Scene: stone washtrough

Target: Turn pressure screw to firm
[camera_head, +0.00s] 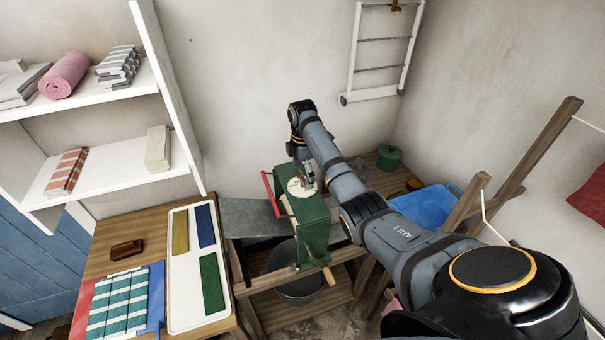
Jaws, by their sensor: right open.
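A green wringer (313,236) stands on a wooden frame in the middle of the view. A round cream plate (297,188) lies on its top, where the pressure screw appears to be; my gripper and arm hide much of that spot. A red bar (269,192) runs along the wringer's left side. My right gripper (308,179) points down over the cream plate, close to it, and is open. I cannot tell whether its fingers touch the screw. My left gripper is not in view.
A grey board (245,217) extends left of the wringer, and a dark bucket (295,285) stands below. A blue tub (425,205) and green pot (389,157) are at the right. A wooden table (125,222) with a white tray (182,305) is at the left.

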